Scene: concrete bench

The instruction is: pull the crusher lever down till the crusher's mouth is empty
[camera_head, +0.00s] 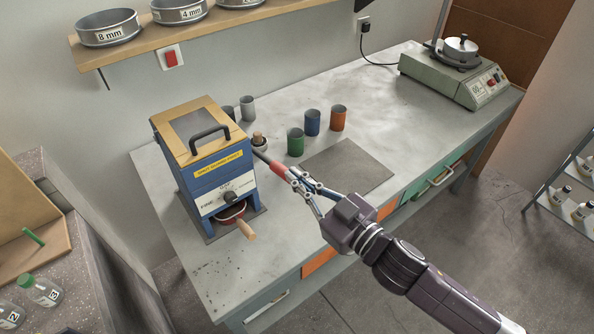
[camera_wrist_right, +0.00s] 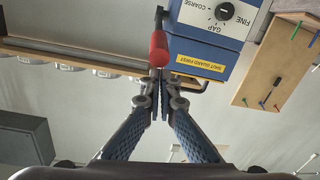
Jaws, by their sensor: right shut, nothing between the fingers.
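The crusher (camera_head: 213,150) is a blue box with a yellow top, a grey plate and a black handle on its lid. The lid looks shut, and the mouth is hidden. Its lever (camera_head: 277,168) is a dark rod with a red grip, sticking out from the crusher's right side. My right gripper (camera_head: 299,181) is shut and empty, its fingertips close to the end of the red grip. In the wrist view the red grip (camera_wrist_right: 158,48) is just beyond the fingertips (camera_wrist_right: 158,88); I cannot tell whether they touch. My left gripper is not in view.
A red pan with a wooden handle (camera_head: 247,230) sits at the crusher's base. Green (camera_head: 295,142), blue (camera_head: 312,122) and orange (camera_head: 338,118) cups stand behind a dark mat (camera_head: 350,167). A sieve shelf (camera_head: 140,45) hangs above.

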